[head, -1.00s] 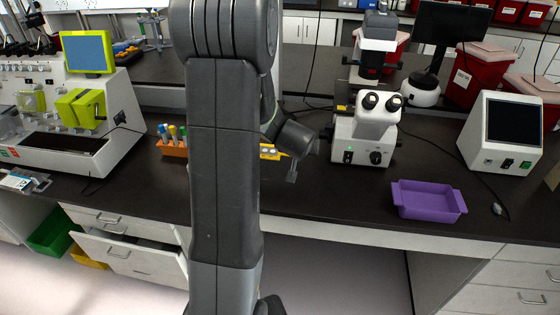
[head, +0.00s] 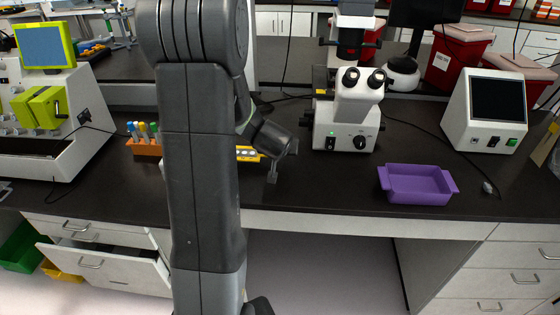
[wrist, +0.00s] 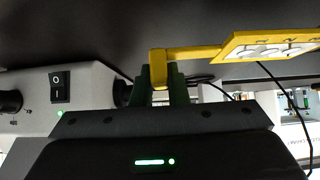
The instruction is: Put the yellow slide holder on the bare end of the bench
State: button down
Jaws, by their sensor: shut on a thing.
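My gripper (head: 282,163) is over the black bench (head: 325,188), left of and in front of the microscope. In the wrist view, its dark green fingers (wrist: 165,86) are shut on the upright yellow tab of the yellow slide holder (wrist: 232,48). The holder's flat part, with pale round marks, reaches out to the right and looks clear of the bench surface. In the head view, the yellow slide holder (head: 247,154) shows just left of the gripper, partly hidden by my arm.
A white microscope (head: 345,115) stands behind the gripper. A purple tray (head: 415,184) and a white screen box (head: 487,110) stand to the right. An orange tube rack (head: 146,147) is to the left. Bench between gripper and purple tray is clear. A drawer (head: 105,262) stands open below left.

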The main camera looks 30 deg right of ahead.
jog(key=shift+f+b, duration=1.2)
jog(key=shift+f, duration=0.35)
jog(key=shift+f, duration=0.2)
jog(key=c, duration=1.4)
grip_release()
jog(key=shift+r, duration=0.1)
jog(key=shift+r, duration=0.1)
jog(key=p+v, duration=0.5)
jog(key=v, duration=0.7)
